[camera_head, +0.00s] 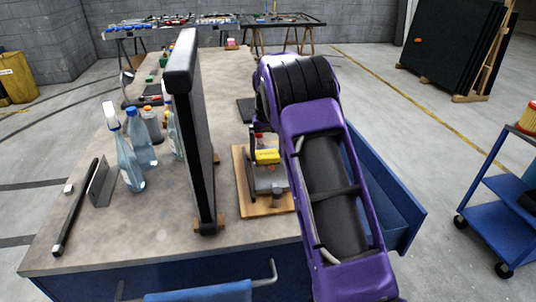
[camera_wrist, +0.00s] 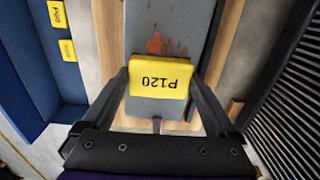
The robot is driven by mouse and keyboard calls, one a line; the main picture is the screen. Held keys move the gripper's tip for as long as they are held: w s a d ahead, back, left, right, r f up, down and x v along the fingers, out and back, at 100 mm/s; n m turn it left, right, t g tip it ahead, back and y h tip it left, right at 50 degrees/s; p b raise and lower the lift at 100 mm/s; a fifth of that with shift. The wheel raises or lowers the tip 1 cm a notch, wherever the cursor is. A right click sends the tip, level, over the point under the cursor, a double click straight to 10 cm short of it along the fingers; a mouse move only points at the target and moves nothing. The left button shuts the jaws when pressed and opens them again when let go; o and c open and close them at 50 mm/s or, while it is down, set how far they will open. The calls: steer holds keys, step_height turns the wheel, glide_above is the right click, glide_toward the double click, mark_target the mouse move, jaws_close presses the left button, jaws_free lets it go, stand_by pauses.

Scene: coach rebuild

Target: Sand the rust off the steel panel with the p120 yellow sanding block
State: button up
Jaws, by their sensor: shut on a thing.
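The yellow sanding block (camera_wrist: 160,77), marked P120, is between the two fingers of my gripper (camera_wrist: 160,84), which is shut on it. In the head view, the block (camera_head: 267,156) shows beside my purple arm. The grey steel panel (camera_wrist: 187,22) lies under the block on a wooden board (camera_head: 262,206). Reddish-brown rust (camera_wrist: 155,43) shows on the panel just beyond the block's far edge, with thin streaks beside it. The block hides part of the panel. I cannot tell whether the block touches the panel.
A tall dark upright panel (camera_head: 190,130) stands on the workbench (camera_head: 90,220) left of the board. An open blue drawer (camera_head: 385,190) juts out right; yellow labelled pieces (camera_wrist: 67,50) show there. A blue cart (camera_head: 500,190) stands far right.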

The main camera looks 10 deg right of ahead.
steer(key=shift+w, duration=0.25)
steer(key=shift+r, duration=0.1)
steer(key=shift+r, duration=3)
steer(key=shift+r, duration=0.1)
step_height(320, 180, up, 3)
steer(key=shift+f, duration=0.1)
steer(key=shift+f, duration=0.1)
